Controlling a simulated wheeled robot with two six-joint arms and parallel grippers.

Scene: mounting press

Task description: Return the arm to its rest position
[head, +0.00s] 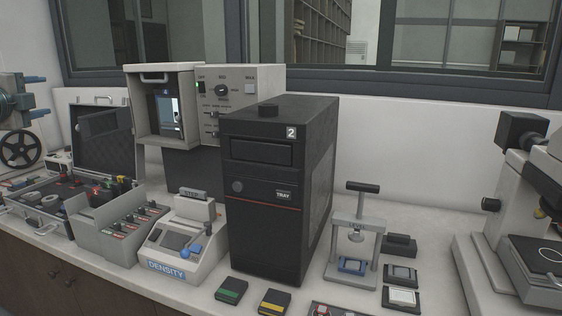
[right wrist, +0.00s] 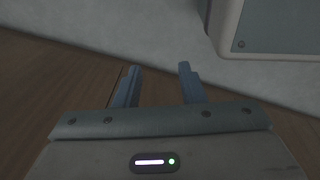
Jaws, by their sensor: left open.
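My left gripper (head: 38,95) shows at the far left edge of the head view, its two blue fingers apart and pointing right. Nothing shows between them, and most of its arm is out of view. My right gripper (right wrist: 157,80) shows in the right wrist view with its two blue-grey fingers apart and nothing between them. It is in front of a wooden surface (right wrist: 35,85) and a pale wall-like surface (right wrist: 150,50). My right gripper does not show in the head view.
The counter holds an open black case (head: 105,140), a DENSITY device (head: 180,250), a grey control unit (head: 240,90), a tall black tower (head: 270,185), a small press (head: 355,225) and a large machine (head: 520,235) at right. Green (head: 231,291) and yellow (head: 273,303) cartridges lie near the front edge.

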